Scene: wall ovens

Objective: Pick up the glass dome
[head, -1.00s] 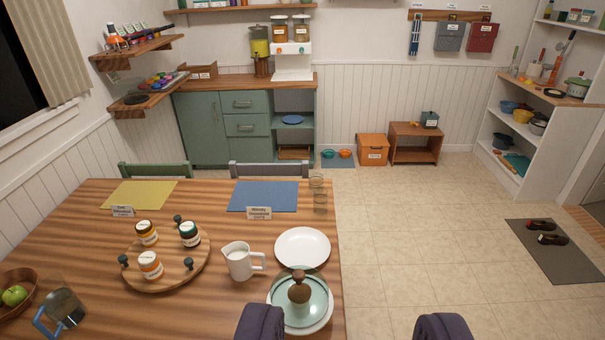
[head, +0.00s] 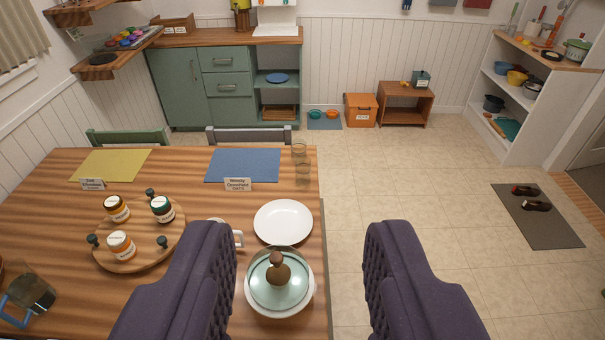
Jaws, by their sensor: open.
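The glass dome (head: 264,285) is pale green and see-through, with a brown wooden knob (head: 279,267) on top. It sits over a white dish (head: 253,308) near the right edge of the wooden table. My gripper (head: 300,235) is open, with its two dark purple padded fingers wide apart in the lower middle of the view. The dome shows between the fingers, nearer the left one, and nothing is held. How far the fingers are above the dome is hard to tell.
A white plate (head: 284,221) lies just behind the dome. The left finger mostly hides a white pitcher (head: 238,238). A round wooden tray (head: 140,257) with jars stands to the left. Open tiled floor (head: 410,190) lies to the right.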

